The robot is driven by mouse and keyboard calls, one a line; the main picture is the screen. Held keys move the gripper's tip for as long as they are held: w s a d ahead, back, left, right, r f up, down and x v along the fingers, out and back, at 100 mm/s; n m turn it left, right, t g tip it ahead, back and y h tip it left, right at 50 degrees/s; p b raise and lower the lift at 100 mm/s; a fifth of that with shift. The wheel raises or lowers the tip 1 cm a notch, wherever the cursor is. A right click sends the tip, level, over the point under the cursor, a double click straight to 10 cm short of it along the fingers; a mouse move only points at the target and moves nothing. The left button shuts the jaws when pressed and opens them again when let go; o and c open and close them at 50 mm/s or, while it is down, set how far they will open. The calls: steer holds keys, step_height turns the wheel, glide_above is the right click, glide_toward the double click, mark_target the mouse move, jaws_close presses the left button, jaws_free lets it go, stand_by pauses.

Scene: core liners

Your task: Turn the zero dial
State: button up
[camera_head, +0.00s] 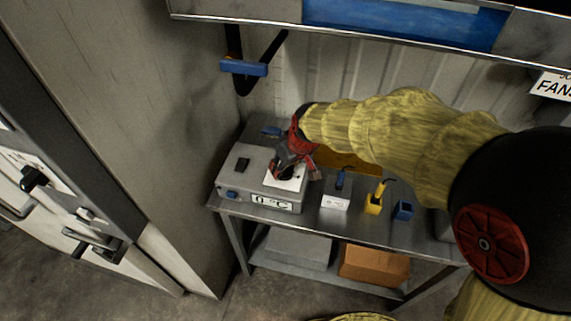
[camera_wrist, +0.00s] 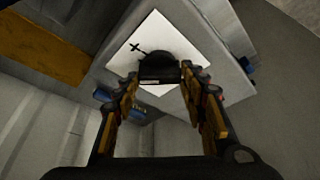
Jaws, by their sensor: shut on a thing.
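The zero dial is a dark round knob (camera_wrist: 160,62) on a white square plate (camera_wrist: 200,58) in the wrist view. In the head view the white plate (camera_head: 291,183) lies on top of a grey box (camera_head: 228,180) with a "0 °C" label (camera_head: 272,201), and the dial is mostly hidden by my gripper. My gripper (camera_head: 285,170) comes down on the dial from above. In the wrist view my gripper (camera_wrist: 160,80) has its fingers at the knob's near side, shut on it. A small cross mark shows beside the knob on the plate.
The box stands at the left end of a metal table (camera_head: 400,236). To its right are a white block with a blue piece (camera_head: 336,200), a yellow item (camera_head: 375,203) and a blue cup (camera_head: 404,210). A blue-handled bracket (camera_head: 244,68) hangs behind.

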steer(key=shift+w+d+n+y+b, duration=0.1)
steer(key=shift+n+y+b, duration=0.55)
steer(key=shift+n, duration=0.55)
steer(key=shift+g+h, duration=0.25)
steer(key=shift+g, duration=0.05)
steer(key=o, duration=1.2)
steer(key=v, duration=1.2)
